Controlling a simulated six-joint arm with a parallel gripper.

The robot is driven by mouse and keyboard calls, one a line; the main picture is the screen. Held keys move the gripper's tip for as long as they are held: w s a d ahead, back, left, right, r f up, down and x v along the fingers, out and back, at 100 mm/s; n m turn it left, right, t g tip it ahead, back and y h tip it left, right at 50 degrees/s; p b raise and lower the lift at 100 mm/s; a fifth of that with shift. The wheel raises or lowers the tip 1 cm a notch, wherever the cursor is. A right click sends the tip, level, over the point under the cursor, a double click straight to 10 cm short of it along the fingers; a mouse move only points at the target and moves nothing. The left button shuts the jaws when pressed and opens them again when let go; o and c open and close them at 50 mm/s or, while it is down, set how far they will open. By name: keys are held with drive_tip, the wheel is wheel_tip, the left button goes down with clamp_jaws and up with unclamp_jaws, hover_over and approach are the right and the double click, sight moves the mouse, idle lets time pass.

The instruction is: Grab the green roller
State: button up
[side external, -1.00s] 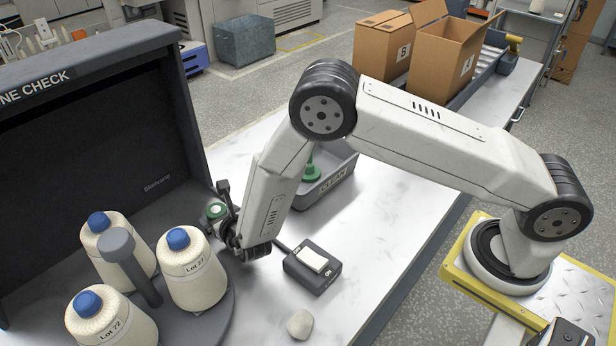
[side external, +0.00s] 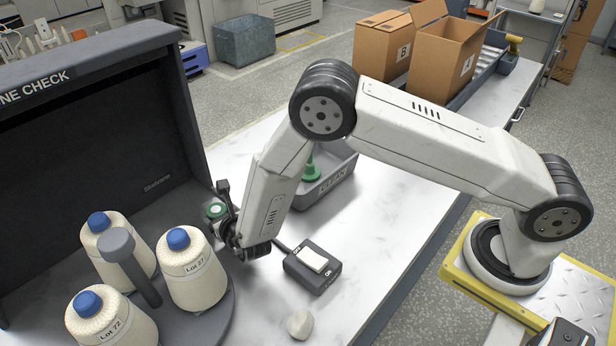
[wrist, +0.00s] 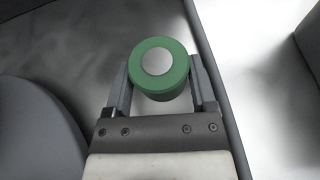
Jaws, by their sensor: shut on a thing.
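The green roller (wrist: 160,86) sits between the two fingers of my gripper (wrist: 161,88) in the wrist view, its round end with a pale grey centre facing the camera. My gripper is shut on it, with a finger against each side. In the side external view the green roller (side external: 215,210) shows in part beside my gripper (side external: 222,222), at the edge of the dark check booth. The wrist hides its lower part, and I cannot tell whether it touches the surface below.
Cones of yarn (side external: 193,270) with blue tops stand on a round grey stand at the left. A switch box (side external: 312,266) and a pale stone (side external: 300,324) lie on the white bench. A grey tray (side external: 330,187) behind my arm holds another green piece (side external: 311,168).

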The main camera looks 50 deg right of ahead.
drive_tip(key=shift+r, duration=0.25)
drive_tip(key=shift+r, duration=0.8)
drive_tip(key=s+d+r, duration=0.3)
drive_tip(key=s+r, duration=0.8)
drive_tip(key=s, duration=0.2)
drive_tip(key=shift+s+d, duration=0.25)
drive_tip(key=shift+d, duration=0.15)
